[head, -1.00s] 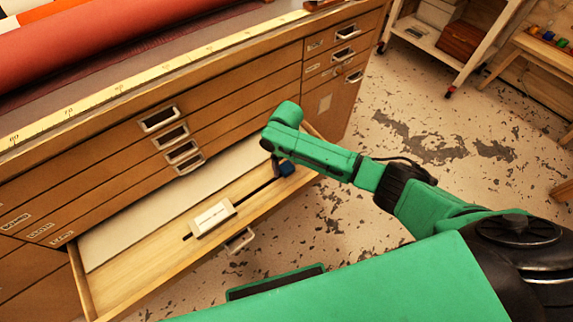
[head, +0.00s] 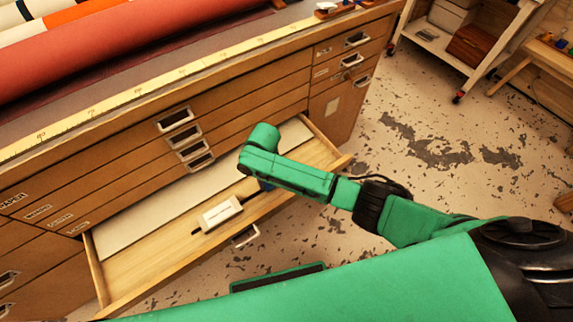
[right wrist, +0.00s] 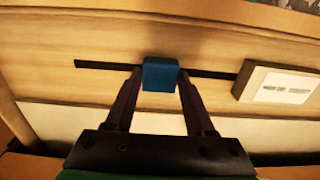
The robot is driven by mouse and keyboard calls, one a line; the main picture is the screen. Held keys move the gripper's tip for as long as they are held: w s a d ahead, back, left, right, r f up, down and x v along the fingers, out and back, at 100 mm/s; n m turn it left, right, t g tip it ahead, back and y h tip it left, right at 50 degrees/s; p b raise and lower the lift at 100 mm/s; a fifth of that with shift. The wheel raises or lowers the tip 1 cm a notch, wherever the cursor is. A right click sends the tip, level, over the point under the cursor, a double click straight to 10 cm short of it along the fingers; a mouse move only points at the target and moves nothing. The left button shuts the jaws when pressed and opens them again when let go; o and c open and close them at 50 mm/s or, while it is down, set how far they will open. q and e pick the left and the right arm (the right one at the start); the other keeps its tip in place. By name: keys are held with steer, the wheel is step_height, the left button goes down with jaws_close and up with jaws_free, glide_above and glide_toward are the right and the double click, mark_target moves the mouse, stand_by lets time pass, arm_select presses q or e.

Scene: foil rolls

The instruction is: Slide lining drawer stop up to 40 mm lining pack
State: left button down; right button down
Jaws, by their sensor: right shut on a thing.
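The drawer stop is a small blue block (right wrist: 160,75) seated over a dark slot (right wrist: 105,67) in the open drawer's wooden floor. My right gripper (right wrist: 160,78) is shut on it, a finger on each side. In the head view the stop (head: 266,185) is mostly hidden under my green right arm. The lining pack, a pale block with a label (head: 220,213), sits across the slot to the left of the stop. It also shows at the right in the right wrist view (right wrist: 277,85), with a clear gap of slot between it and the stop. My left gripper is out of view.
The open drawer (head: 120,283) has a pale sheet (head: 150,222) along its back and a metal handle (head: 245,236) in front. Closed drawers rise behind it. A yellow ruler (head: 150,89) and fabric rolls (head: 120,54) lie on top. Speckled floor (head: 430,150) is open at right.

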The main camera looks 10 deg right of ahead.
steer(key=a, duration=0.1)
steer(key=s+a, duration=0.1)
steer(key=a, duration=0.2)
steer(key=shift+s+a, duration=0.1)
steer(key=shift+s, duration=0.25)
steer(key=shift+c, duration=1.2)
jaws_free()
step_height(320, 180, up, 15)
steer(key=p, duration=0.2)
steer(key=shift+f+p, duration=0.2)
steer(key=shift+p, duration=0.2)
